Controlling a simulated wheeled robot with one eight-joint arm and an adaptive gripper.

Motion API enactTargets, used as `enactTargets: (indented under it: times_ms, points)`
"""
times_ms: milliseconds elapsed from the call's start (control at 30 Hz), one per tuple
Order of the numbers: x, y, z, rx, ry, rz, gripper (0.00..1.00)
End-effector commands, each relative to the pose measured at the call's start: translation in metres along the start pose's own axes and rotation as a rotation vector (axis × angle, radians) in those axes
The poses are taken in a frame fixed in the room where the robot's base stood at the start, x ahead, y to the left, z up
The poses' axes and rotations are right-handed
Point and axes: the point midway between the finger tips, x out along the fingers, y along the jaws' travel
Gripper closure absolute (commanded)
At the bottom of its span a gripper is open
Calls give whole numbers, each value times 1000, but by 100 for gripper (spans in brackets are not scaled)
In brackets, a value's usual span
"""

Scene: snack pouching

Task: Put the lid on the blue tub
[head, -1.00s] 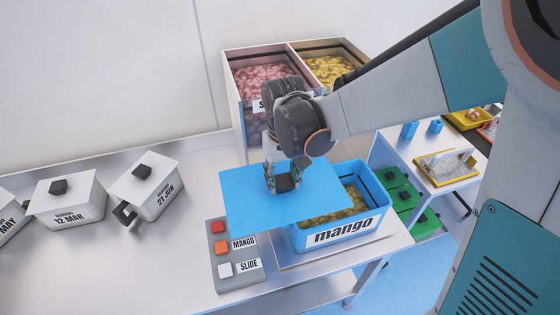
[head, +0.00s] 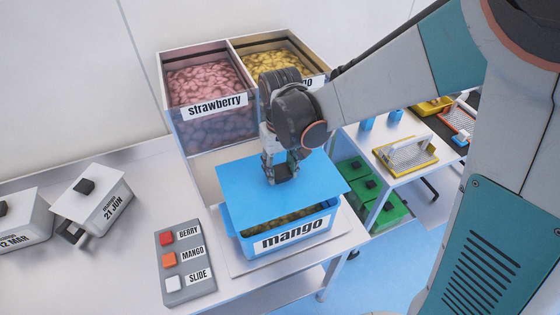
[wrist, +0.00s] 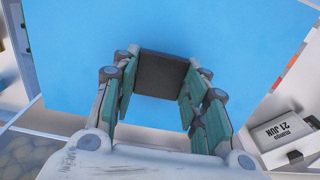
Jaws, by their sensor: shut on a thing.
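The blue tub (head: 290,236) with the "mango" label stands on a pale plate on the metal table, with yellow pieces inside. The flat blue lid (head: 240,190) is above the tub, covering most of its opening from the head view. A strip of the contents shows under the lid's front edge, so the lid looks raised there. My gripper (head: 281,176) is shut on the dark knob of the lid. The wrist view shows the knob (wrist: 161,75) between the fingers and the lid (wrist: 230,35) filling most of the picture.
A button panel (head: 186,264) marked BERRY, MANGO and SLIDE lies left of the tub. Strawberry (head: 205,125) and mango bins stand behind. White dated pots (head: 92,203) are at left. A side table (head: 430,170) and green crates (head: 385,214) are at right.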

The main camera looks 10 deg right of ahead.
Motion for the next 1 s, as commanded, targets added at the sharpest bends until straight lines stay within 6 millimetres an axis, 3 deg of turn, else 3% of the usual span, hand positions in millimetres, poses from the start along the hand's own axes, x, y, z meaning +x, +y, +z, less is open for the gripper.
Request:
enactTargets:
  times_ms: [700,1000]
  points:
    - [55,0,0,0,0,0,86]
    - [66,0,0,0,0,0,86]
